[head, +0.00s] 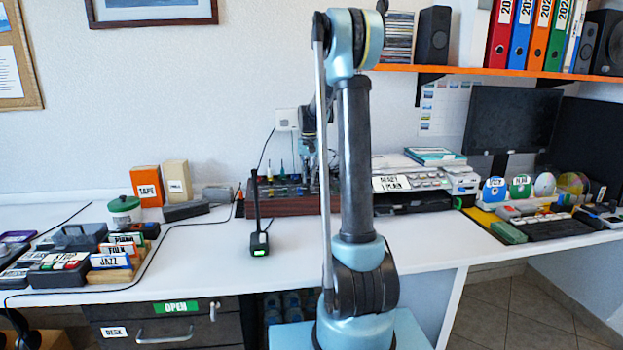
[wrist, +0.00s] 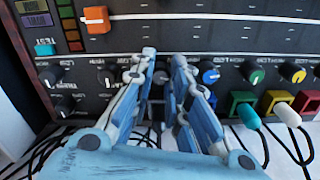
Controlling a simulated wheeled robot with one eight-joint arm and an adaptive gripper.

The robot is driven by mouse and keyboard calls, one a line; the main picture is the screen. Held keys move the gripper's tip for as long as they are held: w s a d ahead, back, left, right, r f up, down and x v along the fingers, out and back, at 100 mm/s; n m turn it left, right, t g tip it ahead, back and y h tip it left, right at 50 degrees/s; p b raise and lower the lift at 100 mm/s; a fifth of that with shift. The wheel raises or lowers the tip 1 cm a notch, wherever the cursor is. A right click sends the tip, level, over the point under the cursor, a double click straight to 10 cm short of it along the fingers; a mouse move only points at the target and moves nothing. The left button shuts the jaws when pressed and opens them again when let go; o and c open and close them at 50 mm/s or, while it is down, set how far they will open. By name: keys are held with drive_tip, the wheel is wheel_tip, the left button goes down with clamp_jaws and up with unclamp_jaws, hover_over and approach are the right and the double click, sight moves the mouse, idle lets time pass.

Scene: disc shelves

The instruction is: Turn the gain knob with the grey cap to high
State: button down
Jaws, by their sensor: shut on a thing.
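The gain knob with the grey cap (wrist: 160,77) is on the dark front panel, between the two fingers of my gripper (wrist: 164,62) in the wrist view. The fingers are closed on either side of it and partly hide it, so its pointer setting cannot be read. In the head view the dark mixer with wooden sides (head: 292,207) stands at the back of the desk, partly hidden by my arm. My gripper is also mostly hidden there.
Teal (wrist: 248,115) and white (wrist: 286,113) plugs with cables stick out lower right.

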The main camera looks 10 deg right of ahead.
drive_tip(key=c, duration=1.5)
unclamp_jaws()
drive_tip(key=shift+r, duration=0.15)
wheel_tip(320, 180, up, 12)
drive_tip(key=shift+w+f, duration=0.1)
drive_tip(key=shift+f, duration=0.1)
